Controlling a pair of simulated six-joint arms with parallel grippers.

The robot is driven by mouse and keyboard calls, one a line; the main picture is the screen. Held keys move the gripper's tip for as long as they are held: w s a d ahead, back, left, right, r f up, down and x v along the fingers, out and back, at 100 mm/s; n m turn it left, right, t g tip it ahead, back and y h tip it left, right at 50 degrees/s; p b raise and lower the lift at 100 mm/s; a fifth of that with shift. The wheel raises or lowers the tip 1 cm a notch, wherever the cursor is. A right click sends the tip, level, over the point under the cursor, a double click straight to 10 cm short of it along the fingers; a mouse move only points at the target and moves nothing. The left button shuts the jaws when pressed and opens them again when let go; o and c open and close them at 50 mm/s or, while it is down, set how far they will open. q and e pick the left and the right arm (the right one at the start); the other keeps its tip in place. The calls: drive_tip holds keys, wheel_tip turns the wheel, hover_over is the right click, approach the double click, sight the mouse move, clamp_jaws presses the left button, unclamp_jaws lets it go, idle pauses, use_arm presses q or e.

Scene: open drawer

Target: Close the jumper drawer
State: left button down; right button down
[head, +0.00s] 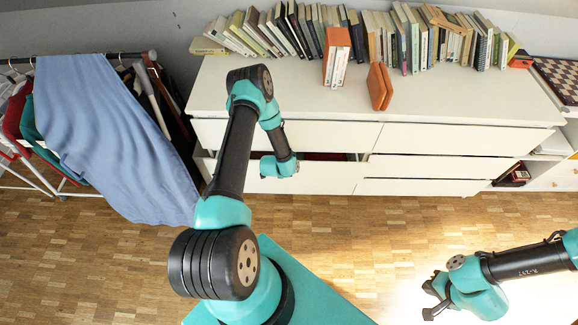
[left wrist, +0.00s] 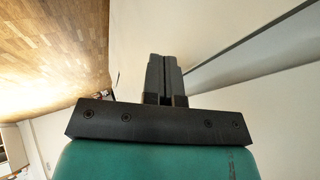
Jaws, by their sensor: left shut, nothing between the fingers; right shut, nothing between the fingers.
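My right gripper (head: 430,300) is shut and empty above the floor at lower right, far from the drawer.
Books (head: 300,30) line the back of the dresser top (head: 440,100), with orange-brown books (head: 380,87) nearer its front. A clothes rack with a blue cloth (head: 110,130) stands at left. The wooden floor (head: 400,230) in front is clear.

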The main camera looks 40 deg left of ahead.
use_arm(q)
drive_tip(key=shift+w+a, duration=0.35)
drive_tip(key=shift+w, duration=0.1)
drive_tip(key=shift+w+a, duration=0.8)
drive_tip(key=shift+w, duration=0.3)
drive_tip(key=shift+s, duration=0.1)
drive_tip(key=s+d+r, duration=0.2)
drive_tip(key=s+r, duration=0.6)
drive_tip(key=s, duration=0.1)
drive_tip(key=shift+d, duration=0.15)
